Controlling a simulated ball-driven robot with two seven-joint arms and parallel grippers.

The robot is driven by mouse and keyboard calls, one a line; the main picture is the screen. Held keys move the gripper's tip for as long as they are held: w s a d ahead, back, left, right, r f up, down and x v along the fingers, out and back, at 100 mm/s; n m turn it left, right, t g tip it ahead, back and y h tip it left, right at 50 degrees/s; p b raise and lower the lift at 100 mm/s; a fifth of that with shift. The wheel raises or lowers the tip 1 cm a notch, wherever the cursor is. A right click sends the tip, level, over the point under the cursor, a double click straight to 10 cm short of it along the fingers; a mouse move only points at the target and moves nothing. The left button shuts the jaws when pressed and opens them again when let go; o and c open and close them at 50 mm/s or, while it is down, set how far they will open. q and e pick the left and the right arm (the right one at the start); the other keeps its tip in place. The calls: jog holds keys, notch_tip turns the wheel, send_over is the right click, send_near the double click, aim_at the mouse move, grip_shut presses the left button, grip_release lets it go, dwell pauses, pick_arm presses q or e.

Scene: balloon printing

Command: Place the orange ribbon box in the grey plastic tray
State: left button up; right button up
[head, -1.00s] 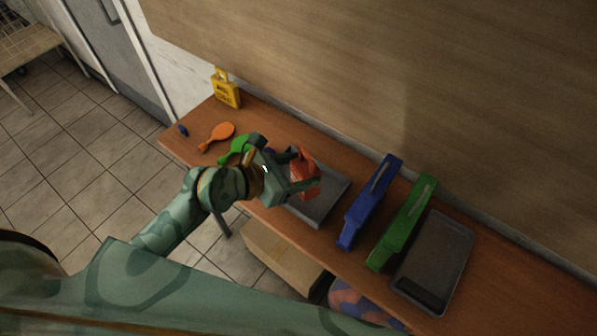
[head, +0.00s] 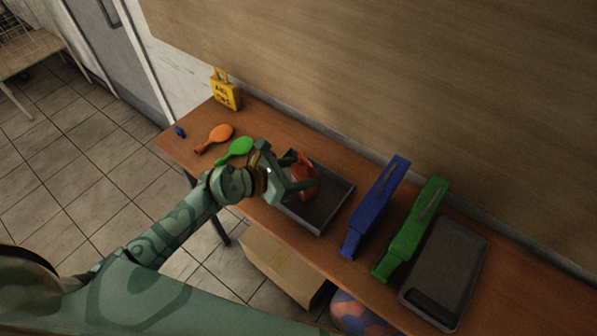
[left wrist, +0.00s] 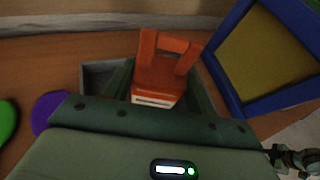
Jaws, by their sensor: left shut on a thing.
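The orange ribbon box (head: 305,178) is held between the fingers of my left gripper (head: 301,172). In the left wrist view the box (left wrist: 160,72) is upright between the two dark green fingers, with a handle-like top and a pale strip low on its near face. The grey plastic tray (head: 338,207) lies on the table under and around the box in the head view. In the left wrist view a corner of the tray (left wrist: 97,76) shows beyond the fingers. I cannot tell whether the box touches the tray floor. My right gripper is not in view.
Blue (head: 375,208) and green (head: 411,230) upright holders stand right of the tray, then a dark flat tray (head: 445,270). Orange (head: 219,134) and green (head: 238,148) balloon-shaped pieces lie to the left. A yellow box (head: 225,94) stands at the far left corner, near the wall.

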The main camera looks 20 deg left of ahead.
pick_arm(q)
jog(key=o, duration=1)
jog(key=shift+f, duration=0.15)
jog(key=shift+o, duration=0.2)
jog(key=shift+s+a+r, duration=0.1)
jog(key=shift+s+r, duration=0.05)
jog(key=shift+r, duration=0.1)
jog(key=p+v, duration=0.1)
jog(key=v, duration=1)
jog(key=shift+s+a, duration=0.15)
jog(key=shift+a, duration=0.1)
jog(key=shift+r, duration=0.1)
